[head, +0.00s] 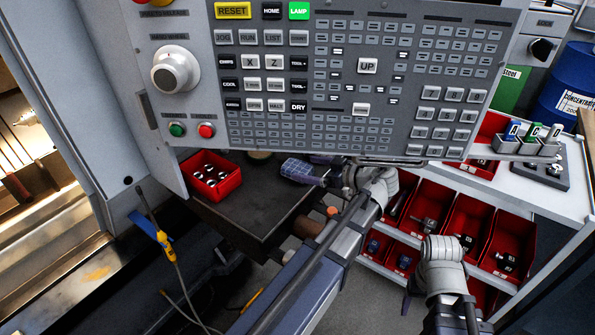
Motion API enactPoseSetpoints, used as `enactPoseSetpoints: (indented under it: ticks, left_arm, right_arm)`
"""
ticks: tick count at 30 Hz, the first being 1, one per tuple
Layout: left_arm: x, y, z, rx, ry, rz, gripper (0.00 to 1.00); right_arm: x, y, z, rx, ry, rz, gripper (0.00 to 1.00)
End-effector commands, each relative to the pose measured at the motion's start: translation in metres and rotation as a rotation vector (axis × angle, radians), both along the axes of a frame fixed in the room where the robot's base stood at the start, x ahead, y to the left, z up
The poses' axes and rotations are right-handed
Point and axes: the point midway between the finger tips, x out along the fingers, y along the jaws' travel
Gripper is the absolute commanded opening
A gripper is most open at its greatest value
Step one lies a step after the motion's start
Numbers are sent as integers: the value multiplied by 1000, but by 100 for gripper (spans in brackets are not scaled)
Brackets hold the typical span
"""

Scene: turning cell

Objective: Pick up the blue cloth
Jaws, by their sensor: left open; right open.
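A small blue checked piece that looks like the blue cloth (298,170) lies on the dark tabletop (262,200) below the control panel. My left gripper (325,172) is open at the right end of the cloth, with its fingers pointing left towards it. Whether the fingers touch the cloth or reach around its edge I cannot tell. My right gripper (408,300) is open and empty at the lower right, in front of the red bins. Its fingers are partly hidden by its own wrist.
A red bin (211,178) with metal parts stands on the tabletop, left of the cloth. The control panel (350,80) overhangs from above. A white trolley (540,185) with red bins (430,208) and a tool holder (530,145) stands right. A hose (170,255) hangs left.

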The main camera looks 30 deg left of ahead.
Motion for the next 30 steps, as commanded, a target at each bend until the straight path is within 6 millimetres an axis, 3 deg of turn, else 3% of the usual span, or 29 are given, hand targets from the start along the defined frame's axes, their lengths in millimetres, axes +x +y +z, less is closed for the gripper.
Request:
enactPoseSetpoints:
  ticks: [9,17,30]
  left_arm:
    - [5,40,-16,0,0,4,100]
    - [6,45,-15,0,0,0,100]
    - [6,45,-15,0,0,1,53]
  right_arm:
    - [0,0,-16,0,0,0,67]
    - [0,0,-15,0,0,0,67]
    - [0,0,-15,0,0,0,67]
